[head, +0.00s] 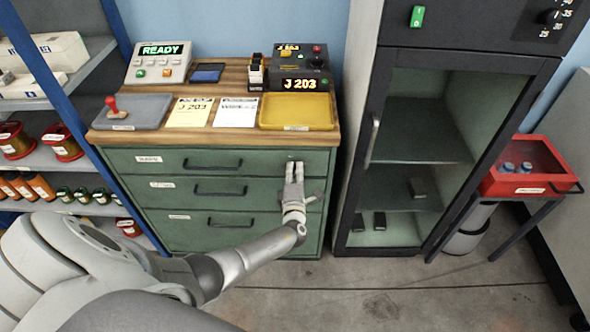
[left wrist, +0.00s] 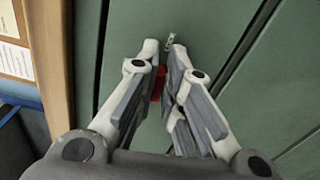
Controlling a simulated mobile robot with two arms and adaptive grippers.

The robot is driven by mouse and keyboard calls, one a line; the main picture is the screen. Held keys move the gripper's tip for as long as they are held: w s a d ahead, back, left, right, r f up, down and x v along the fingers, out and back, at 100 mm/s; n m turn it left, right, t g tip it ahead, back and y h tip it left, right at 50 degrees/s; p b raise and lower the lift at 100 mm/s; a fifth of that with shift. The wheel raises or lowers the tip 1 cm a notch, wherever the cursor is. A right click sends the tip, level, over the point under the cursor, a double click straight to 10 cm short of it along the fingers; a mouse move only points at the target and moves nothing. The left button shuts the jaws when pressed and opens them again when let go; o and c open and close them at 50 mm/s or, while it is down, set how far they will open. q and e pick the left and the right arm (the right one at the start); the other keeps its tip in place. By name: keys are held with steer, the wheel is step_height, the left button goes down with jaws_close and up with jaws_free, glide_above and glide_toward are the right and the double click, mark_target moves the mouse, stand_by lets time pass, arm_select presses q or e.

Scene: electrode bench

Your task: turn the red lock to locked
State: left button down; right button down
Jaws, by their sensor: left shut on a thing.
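My left gripper (head: 294,164) reaches the upper right of the green drawer cabinet (head: 262,160), at the top drawer's front, right of its handle. In the left wrist view its fingers (left wrist: 167,46) are close together against the green front. A bit of the red lock (left wrist: 157,84) shows between the fingers, which are shut on it. Most of the lock is hidden by the fingers, and its turn position cannot be told. In the head view the lock is covered by the gripper. A small pale metal piece (left wrist: 171,37) shows just past the fingertips. My right gripper is not in view.
The cabinet's wooden top holds a yellow tray (head: 298,126), a grey tray with a red-handled stamp (head: 113,107), papers and devices. A dark glass-fronted cabinet (head: 372,140) stands close on the right. Shelves with spools and bottles (head: 66,143) stand left. The floor in front is clear.

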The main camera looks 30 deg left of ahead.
arm_select(q)
steer(key=shift+w+a+r, duration=0.15)
steer(key=shift+w+r, duration=0.05)
steer(key=shift+r, duration=0.1)
steer(key=c, duration=1.6)
jaws_free()
steer(key=shift+s, duration=0.1)
steer(key=shift+o, duration=0.2)
steer(key=shift+f, duration=0.2)
steer(key=shift+s+d+f, duration=0.1)
steer(key=shift+s+d, duration=0.2)
steer(key=shift+s, duration=0.05)
steer(key=v, duration=1.1)
steer(key=shift+d, duration=0.1)
